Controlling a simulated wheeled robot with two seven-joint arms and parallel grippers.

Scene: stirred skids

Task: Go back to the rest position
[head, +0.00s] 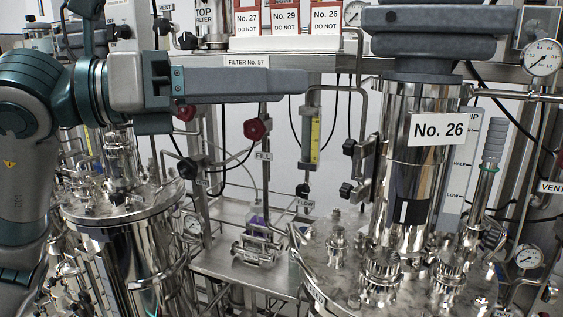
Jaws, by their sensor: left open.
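My left gripper (292,82) reaches in from the left on its grey and teal arm. Its long grey fingers point right, level, in front of the rail and its "FILTER No. 57" label (246,62). The fingers show side-on and overlap, with nothing seen held in them; the jaws are open. The fingertips are left of the steel housing marked No. 26 (437,128) and appear apart from it. My right gripper is not in view.
A lidded steel vessel (125,212) stands below my left arm. Red-and-white placards (285,20) stand on the rail. A flow tube (314,135), red knobs (257,128) and gauges (542,57) crowd the skid. A steel tray (225,262) lies low in the middle.

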